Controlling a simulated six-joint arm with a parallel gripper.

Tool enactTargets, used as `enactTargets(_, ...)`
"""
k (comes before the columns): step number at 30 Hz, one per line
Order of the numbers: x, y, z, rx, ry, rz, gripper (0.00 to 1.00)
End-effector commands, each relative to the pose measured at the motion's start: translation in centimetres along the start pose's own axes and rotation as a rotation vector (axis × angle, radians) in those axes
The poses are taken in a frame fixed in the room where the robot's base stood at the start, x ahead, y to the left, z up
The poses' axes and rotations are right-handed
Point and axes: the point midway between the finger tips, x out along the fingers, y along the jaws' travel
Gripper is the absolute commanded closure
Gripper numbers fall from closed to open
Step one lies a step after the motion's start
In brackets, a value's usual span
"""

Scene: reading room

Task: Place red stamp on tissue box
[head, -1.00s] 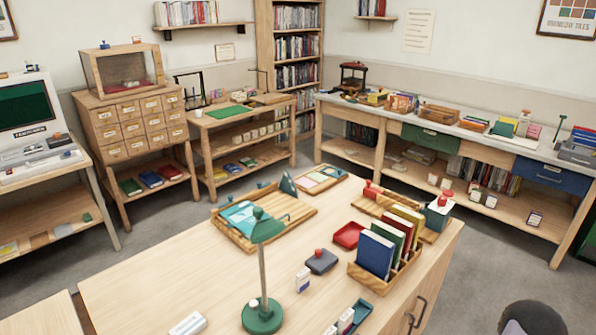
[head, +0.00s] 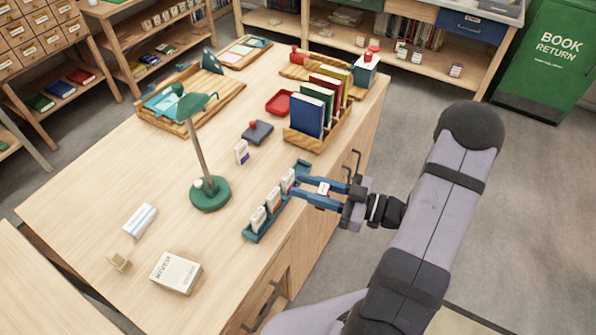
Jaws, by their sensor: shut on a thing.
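My gripper (head: 298,183) is at the right edge of the table. Its blue fingers are closed around a small white box (head: 288,179) with a dark and reddish mark, at the far end of a green tray (head: 252,236). A red-knobbed stamp (head: 294,50) stands on a wooden tray at the back. Other red knobs sit on a teal box with a pale top (head: 367,72) and on a dark pad (head: 257,133). I cannot tell which is the tissue box; a white lettered box (head: 175,271) lies at the front.
A green lamp (head: 209,193) stands mid-table. A wooden rack of books (head: 318,140), a red dish (head: 280,103) and a small upright white box (head: 241,152) are beyond it. A white-blue packet (head: 140,220) lies left. The table's left middle is clear.

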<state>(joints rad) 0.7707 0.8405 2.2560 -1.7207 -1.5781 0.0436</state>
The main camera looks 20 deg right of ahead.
Motion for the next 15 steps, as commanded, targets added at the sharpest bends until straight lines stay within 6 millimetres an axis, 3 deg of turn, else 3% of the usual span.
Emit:
enactTargets(11, 0.0, 0.0, -4.8, -0.003, -0.001, 0.0, 0.96)
enactTargets(15, 1.1, 2.1, -3.7, -0.001, -0.001, 0.014, 0.96)
